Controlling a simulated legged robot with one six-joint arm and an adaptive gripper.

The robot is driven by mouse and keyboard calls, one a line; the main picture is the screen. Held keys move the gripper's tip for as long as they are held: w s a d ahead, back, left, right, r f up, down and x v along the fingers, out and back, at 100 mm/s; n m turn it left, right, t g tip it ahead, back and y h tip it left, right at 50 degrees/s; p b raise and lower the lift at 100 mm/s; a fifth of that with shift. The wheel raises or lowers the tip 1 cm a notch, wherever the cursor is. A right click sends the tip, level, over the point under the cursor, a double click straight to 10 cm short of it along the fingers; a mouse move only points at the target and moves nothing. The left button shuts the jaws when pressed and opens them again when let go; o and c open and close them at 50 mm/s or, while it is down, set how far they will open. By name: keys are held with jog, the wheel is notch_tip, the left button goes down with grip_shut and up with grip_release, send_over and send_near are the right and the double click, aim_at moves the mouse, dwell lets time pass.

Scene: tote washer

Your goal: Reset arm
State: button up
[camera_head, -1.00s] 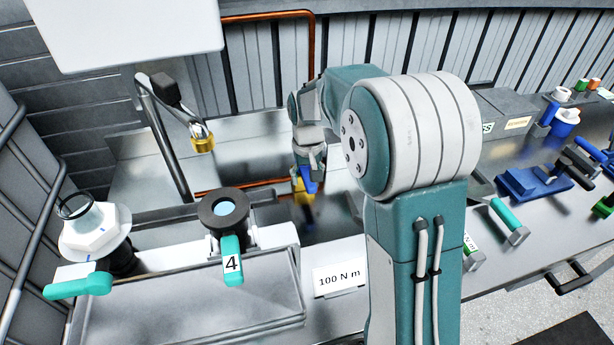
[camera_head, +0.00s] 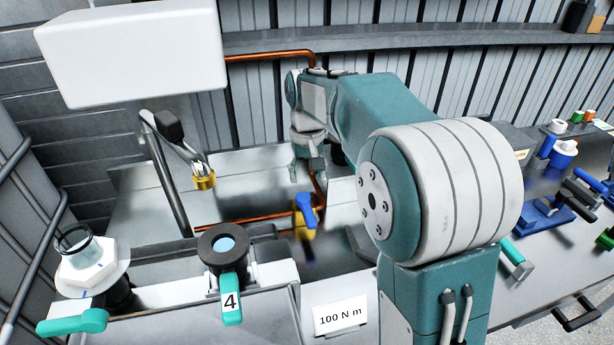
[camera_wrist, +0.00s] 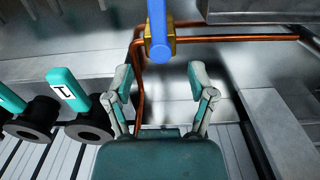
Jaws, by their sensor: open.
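My gripper (camera_wrist: 160,82) shows in the wrist view with its two fingers spread apart and nothing between them. A blue-handled brass valve (camera_wrist: 158,38) on the copper pipe lies just beyond the fingertips in that view, apart from them. In the head view my arm reaches up and back from the right. Its far end hangs near the copper pipe, above the blue-handled valve (camera_head: 304,212), with a gap between. The fingers are hard to make out there.
A dark round fitting with a teal handle tagged 4 (camera_head: 231,297) stands front left. A white octagonal fitting (camera_head: 92,268) is at far left. A white box (camera_head: 135,55) hangs above. A "100 N m" sign (camera_head: 340,316) stands in front. Blue tools (camera_head: 540,212) lie on the right bench.

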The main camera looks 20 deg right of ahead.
jog(key=s+r+t, duration=0.3)
jog(key=s+r, duration=0.2)
jog(key=s, duration=0.9)
jog(key=s+f+t, duration=0.2)
jog(key=s+f, duration=0.1)
jog(key=s, duration=0.9)
jog(key=shift+t, duration=0.3)
jog(key=shift+s+d, duration=0.1)
dwell(0.3)
